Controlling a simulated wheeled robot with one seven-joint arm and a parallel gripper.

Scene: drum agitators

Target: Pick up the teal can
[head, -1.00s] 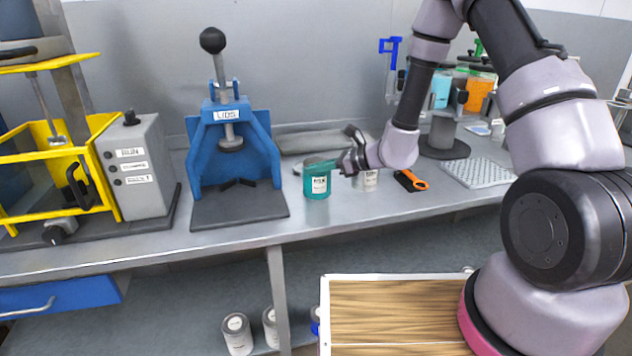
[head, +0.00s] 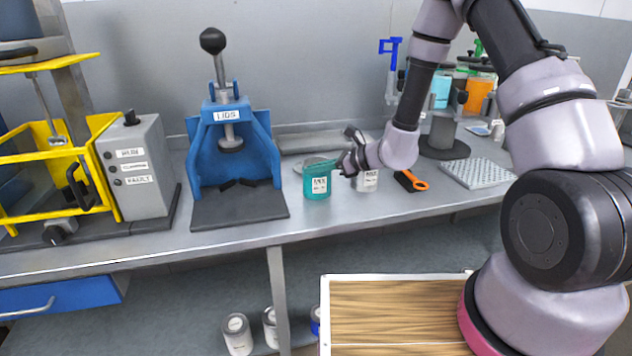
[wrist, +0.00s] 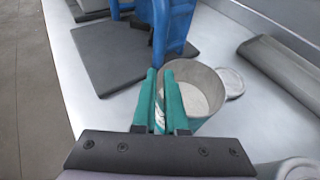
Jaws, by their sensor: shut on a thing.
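The teal can (head: 318,182) stands upright on the bench, with a white label on its front. In the wrist view the can (wrist: 205,127) is open at the top, with a pale grey inside. My gripper (head: 347,163) is at the can's right side in the head view. In the wrist view my gripper (wrist: 160,72) has its two teal-looking fingers close together at the can's rim, shut on its wall, with a strip of white label between them. I cannot tell whether the can's base touches the bench.
A grey can (head: 368,181) stands just right of the teal can, partly behind my gripper. A blue lid press (head: 235,150) stands to the left. A round grey disc (wrist: 231,82) lies beside the can. An orange-handled tool (head: 411,180) and a perforated tray (head: 478,172) lie to the right.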

